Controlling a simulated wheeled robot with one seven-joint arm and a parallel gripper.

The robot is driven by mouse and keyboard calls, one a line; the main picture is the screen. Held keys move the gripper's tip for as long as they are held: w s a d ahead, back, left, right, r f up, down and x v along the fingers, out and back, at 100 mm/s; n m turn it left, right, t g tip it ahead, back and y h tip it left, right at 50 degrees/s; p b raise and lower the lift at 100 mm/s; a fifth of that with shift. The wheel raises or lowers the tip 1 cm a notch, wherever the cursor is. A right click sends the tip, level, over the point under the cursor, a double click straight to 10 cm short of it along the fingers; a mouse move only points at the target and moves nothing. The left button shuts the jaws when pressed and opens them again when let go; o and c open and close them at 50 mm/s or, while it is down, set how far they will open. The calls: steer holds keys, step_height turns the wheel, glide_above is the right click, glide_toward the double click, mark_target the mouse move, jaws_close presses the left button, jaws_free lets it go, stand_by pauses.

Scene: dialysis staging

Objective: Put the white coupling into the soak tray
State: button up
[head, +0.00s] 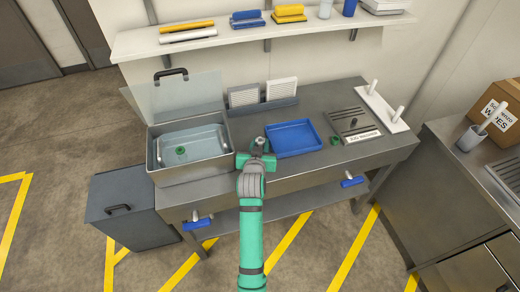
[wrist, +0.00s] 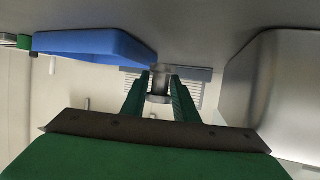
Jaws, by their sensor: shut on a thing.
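My gripper (head: 257,158) is shut on a small grey, roundish coupling (head: 260,142); whether it is white is hard to tell. In the wrist view, the green fingers (wrist: 160,95) close on both sides of the coupling (wrist: 159,82), a short cylinder with a wider rim. It is held at the bench's front, between the steel bath and the blue tray. The steel bath (head: 190,176), at left, has its clear lid (head: 178,95) raised and holds a pale, clear-looking basin with a green ring (head: 180,150) in it. The blue tray (head: 293,137) is empty. No label marks either as the soak tray.
A second green ring (head: 335,140) lies right of the blue tray. A slotted plate (head: 352,119) and white peg stand (head: 382,108) are farther right. White-finned racks (head: 263,95) stand behind. A shelf (head: 255,33) overhangs the back. A grey bin (head: 122,208) stands at left.

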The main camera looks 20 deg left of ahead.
steer(key=shift+w+a+f, duration=0.1)
steer(key=shift+w+f, duration=0.05)
steer(key=shift+f, duration=1.6)
steer(key=shift+f, duration=0.15)
steer(key=o, duration=0.7)
steer(key=shift+o, duration=0.2)
